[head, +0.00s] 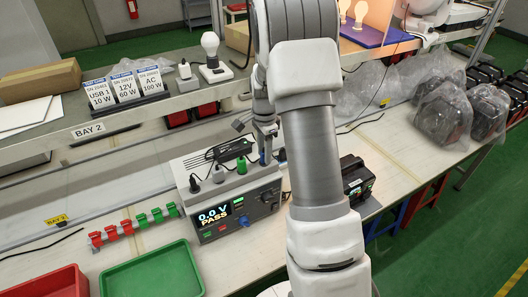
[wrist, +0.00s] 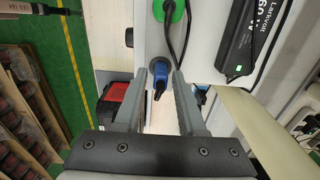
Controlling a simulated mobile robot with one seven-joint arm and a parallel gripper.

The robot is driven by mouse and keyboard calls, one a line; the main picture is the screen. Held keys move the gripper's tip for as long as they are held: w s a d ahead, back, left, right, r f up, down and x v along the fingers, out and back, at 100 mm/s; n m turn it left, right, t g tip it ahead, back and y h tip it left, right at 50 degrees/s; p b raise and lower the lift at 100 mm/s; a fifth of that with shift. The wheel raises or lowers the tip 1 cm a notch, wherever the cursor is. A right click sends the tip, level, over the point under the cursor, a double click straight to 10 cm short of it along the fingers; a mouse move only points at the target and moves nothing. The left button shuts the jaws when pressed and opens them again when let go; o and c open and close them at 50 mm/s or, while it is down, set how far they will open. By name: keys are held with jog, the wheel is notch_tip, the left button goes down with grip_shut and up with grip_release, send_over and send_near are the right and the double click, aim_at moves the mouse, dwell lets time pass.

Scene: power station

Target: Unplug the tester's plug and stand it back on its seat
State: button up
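The tester (head: 212,228) is a light box on the bench, its screen reading 0.0 V PASS. Along its top stand a dark plug (head: 194,184), a green plug (head: 241,165) and a blue plug (head: 262,159). The green plug's edge (wrist: 166,10) and the blue plug (wrist: 158,76) show in the wrist view. My gripper (head: 266,136) is over the tester's back right end, pointing down. In the wrist view its fingers (wrist: 160,92) are open, one on each side of the blue plug, with gaps visible. I cannot tell which plug is the tester's own.
A black adapter (wrist: 245,42) with cables lies on the tester. A green tray (head: 150,272), a red tray (head: 45,283) and red and green clips (head: 128,228) are left. A black device (head: 357,180) stands right. A shelf with sign cards (head: 125,88) runs behind.

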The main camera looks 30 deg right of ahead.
jog(key=shift+o, duration=0.6)
notch_tip(320, 180, up, 17)
jog(key=s+a+r+n+t, duration=0.1)
jog(key=s+a+r+n, duration=0.3)
jog(key=s+a+r, duration=0.15)
jog(key=s+a+n+t, duration=0.2)
jog(key=s+a+n, duration=0.2)
jog(key=s, duration=0.5)
jog(key=s+a+n+t, duration=0.2)
jog(key=s+a+n, duration=0.3)
jog(key=s+n, duration=0.4)
jog(key=shift+s+n+t+b, duration=0.3)
jog(key=shift+s+b, duration=0.1)
jog(key=shift+s, duration=0.35)
